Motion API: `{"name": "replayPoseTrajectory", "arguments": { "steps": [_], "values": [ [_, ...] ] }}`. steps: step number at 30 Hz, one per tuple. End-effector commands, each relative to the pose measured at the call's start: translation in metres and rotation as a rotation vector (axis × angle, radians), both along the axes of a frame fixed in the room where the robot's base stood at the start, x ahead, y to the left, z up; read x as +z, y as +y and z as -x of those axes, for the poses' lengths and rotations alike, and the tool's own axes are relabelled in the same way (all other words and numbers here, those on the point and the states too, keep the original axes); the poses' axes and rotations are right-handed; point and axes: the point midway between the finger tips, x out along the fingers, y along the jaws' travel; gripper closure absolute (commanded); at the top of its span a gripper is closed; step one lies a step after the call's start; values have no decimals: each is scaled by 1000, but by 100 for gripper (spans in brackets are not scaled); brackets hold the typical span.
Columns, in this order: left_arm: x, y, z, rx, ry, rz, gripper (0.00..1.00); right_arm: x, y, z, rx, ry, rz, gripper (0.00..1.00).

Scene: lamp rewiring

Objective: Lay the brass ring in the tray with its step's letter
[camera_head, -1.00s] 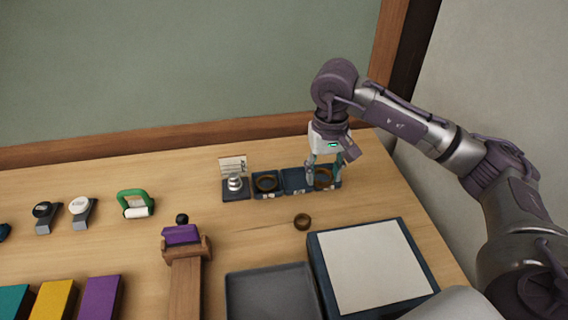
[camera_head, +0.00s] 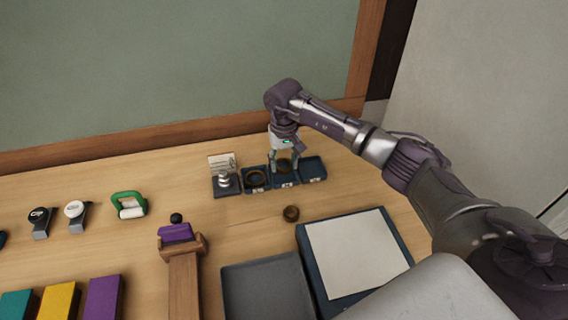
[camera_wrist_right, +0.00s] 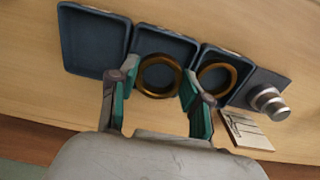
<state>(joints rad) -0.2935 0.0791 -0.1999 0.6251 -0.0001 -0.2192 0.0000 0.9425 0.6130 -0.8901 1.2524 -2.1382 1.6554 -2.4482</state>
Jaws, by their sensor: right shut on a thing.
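Three dark blue trays stand in a row at the back: left tray (camera_head: 258,191), middle tray (camera_head: 287,185) and right tray (camera_head: 313,169). Their small front labels are too small to read. My right gripper (camera_head: 284,166) points down at the middle tray, shut on a brass ring (camera_wrist_right: 143,76). The ring is in or just above that tray; I cannot tell whether it touches the floor. Another ring (camera_wrist_right: 203,79) lies in the left tray. The right tray is empty. My left gripper is not in view.
A metal part on a dark base (camera_head: 225,183) and a card (camera_head: 222,161) stand left of the trays. A white sheet on a blue board (camera_head: 355,250) and a grey tray (camera_head: 265,290) lie in front. A wooden stand (camera_head: 184,250) holds a purple piece.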

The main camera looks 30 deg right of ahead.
Motion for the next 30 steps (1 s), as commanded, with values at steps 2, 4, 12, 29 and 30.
{"name": "replayPoseTrajectory", "arguments": {
  "steps": [2, 4, 12, 29, 30],
  "values": [
    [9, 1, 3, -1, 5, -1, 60, -10, 1, 1, 0, 5, -2, 85],
    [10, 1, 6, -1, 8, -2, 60, -17, 1, 1, 0, 3, -2, 85],
    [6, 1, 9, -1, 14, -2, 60, -20, 0, 0, 1, 0, -1, 85],
    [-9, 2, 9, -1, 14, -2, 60, -35, 0, 2, 1, 5, 0, 85],
    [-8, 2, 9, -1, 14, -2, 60, -35, 1, 2, 1, 6, 0, 85]
  ]
}}
